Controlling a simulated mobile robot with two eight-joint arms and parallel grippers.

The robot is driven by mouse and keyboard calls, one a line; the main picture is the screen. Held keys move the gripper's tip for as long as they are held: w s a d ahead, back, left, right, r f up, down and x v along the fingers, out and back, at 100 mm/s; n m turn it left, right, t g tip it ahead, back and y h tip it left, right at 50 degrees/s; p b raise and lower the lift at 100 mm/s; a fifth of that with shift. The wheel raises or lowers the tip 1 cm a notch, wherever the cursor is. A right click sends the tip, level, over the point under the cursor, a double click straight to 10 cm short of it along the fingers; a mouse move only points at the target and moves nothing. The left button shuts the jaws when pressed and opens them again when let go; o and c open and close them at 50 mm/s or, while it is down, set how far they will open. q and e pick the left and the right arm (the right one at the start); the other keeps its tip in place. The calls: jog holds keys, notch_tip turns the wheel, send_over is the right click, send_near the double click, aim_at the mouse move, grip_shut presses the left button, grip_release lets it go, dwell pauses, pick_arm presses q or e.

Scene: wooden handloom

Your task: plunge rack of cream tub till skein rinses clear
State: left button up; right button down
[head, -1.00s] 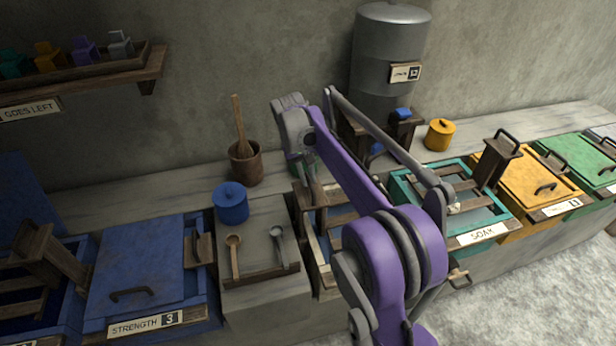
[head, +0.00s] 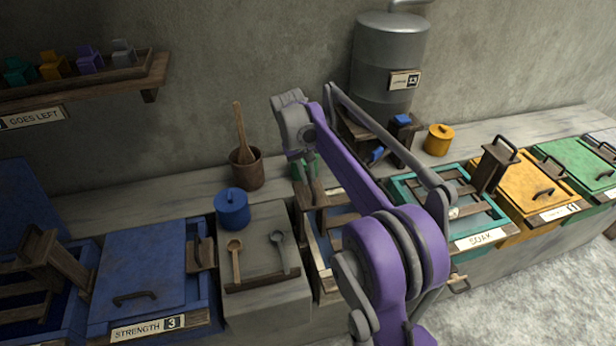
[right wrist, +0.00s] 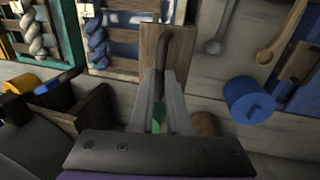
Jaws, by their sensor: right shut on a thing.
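The cream tub (head: 322,275) stands mid-bench in the head view, partly hidden by my right arm. In the right wrist view, its pale-edged opening (right wrist: 125,45) shows a blue twisted skein (right wrist: 97,48) and bluish-white patches between the slats. The wooden rack's upright board (right wrist: 150,45) has a dark handle (right wrist: 168,48); the rack also shows in the head view (head: 320,210). My right gripper (right wrist: 165,75) is shut on this handle, above the tub's back side. Water clarity and the rack's depth are hard to tell. My left gripper is out of view.
A teal tub (head: 482,240) labelled SOAK stands to the right, with yellow (head: 540,185) and green (head: 580,160) lids beyond. Left are a spoon tray (head: 262,280), blue pot (head: 232,208), wooden mortar (head: 247,172) and blue lid (head: 140,265). A metal tank (head: 388,60) stands behind.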

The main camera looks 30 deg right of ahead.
jog(key=c, duration=1.2)
grip_release()
jog(key=shift+s, duration=0.15)
jog(key=shift+c, duration=0.2)
jog(key=o, duration=0.4)
jog(key=shift+f, duration=0.1)
notch_tip(320, 180, up, 11)
jog(key=a+p, duration=0.1)
jog(key=a, duration=0.1)
jog(key=shift+w+f, duration=0.15)
jog(key=shift+w, duration=0.2)
